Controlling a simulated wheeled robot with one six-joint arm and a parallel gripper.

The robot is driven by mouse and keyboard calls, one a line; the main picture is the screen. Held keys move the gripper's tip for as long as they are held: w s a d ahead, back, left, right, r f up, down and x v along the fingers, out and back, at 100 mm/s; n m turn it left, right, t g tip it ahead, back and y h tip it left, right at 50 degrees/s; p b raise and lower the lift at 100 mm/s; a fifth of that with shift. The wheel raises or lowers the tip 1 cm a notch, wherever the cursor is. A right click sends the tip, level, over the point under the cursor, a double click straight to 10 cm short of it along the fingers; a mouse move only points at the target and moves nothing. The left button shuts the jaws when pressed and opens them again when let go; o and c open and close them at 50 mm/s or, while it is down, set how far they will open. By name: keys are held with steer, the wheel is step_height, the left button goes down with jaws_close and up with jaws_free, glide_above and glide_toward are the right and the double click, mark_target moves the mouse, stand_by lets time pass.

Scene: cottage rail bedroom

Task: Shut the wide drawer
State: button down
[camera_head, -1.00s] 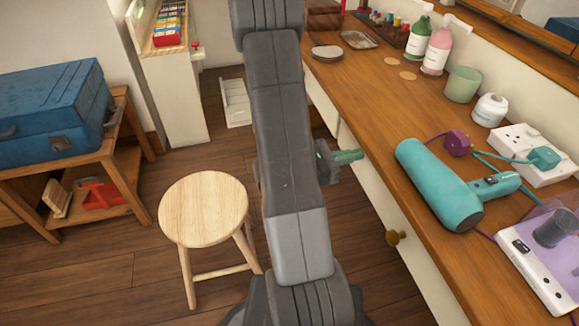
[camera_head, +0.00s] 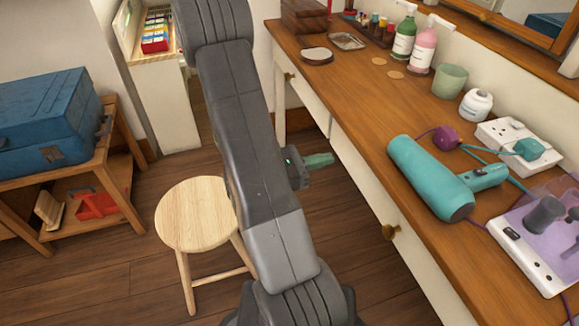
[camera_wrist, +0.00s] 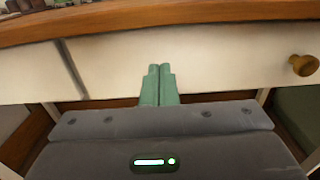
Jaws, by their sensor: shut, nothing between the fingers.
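The wide drawer (camera_head: 372,197) has a cream front under the wooden tabletop, with a round brass knob (camera_head: 391,232). In the wrist view its front (camera_wrist: 225,62) fills the upper middle, with the knob (camera_wrist: 303,65) at right. I see no clear gap showing it pulled out; how far it stands open cannot be told. My gripper (camera_head: 330,160) has green fingers pressed together and empty, left of the front in the head view. In the wrist view the fingertips (camera_wrist: 159,68) overlap the front, left of the knob; whether they touch it is unclear.
A second drawer front with a brass knob (camera_head: 290,77) lies farther along the table (camera_head: 400,120). A hair dryer (camera_head: 440,182), bottles and a socket strip stand on top. A round stool (camera_head: 196,214) stands left of my arm. A blue case (camera_head: 45,120) sits on a shelf.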

steer(key=p+v, duration=0.1)
steer(key=v, duration=0.6)
steer(key=shift+a, duration=0.35)
steer(key=shift+d, duration=0.1)
steer(key=b, duration=0.2)
glide_toward(355, 152)
steer(key=d, duration=0.3)
steer(key=x, duration=0.2)
steer(key=w+x, duration=0.1)
steer(key=x, duration=0.1)
steer(key=shift+r, duration=0.1)
steer(key=shift+a, duration=0.1)
stand_by(0.5)
